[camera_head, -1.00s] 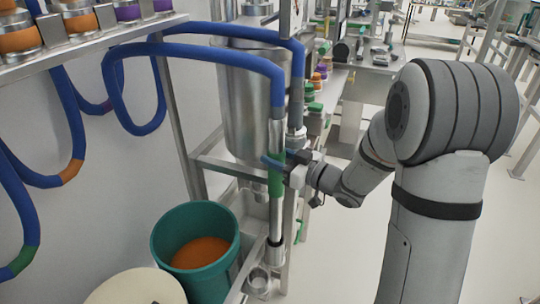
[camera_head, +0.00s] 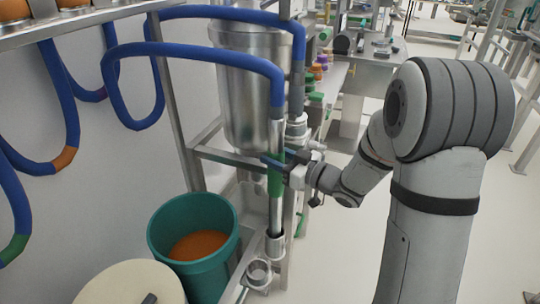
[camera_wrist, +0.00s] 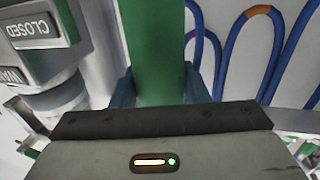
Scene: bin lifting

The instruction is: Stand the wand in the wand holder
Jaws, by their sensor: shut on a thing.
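The wand is a slim metal tube with a green grip (camera_head: 275,184) and a blue hose at its top. It stands nearly upright in the head view. My gripper (camera_head: 279,170) is shut on the green grip from the right. In the wrist view the green grip (camera_wrist: 156,50) rises between the dark blue fingers of my gripper (camera_wrist: 160,88). The wand's lower end meets the mouth of a metal cup, which looks like the wand holder (camera_head: 275,248). I cannot tell how deep the end sits in it.
A green bucket (camera_head: 160,240) with orange contents stands left of the cup. A second metal cup (camera_head: 258,275) is just in front. A steel tank (camera_head: 245,95) and frame posts stand behind the wand. Blue hoses (camera_head: 120,95) loop on the left.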

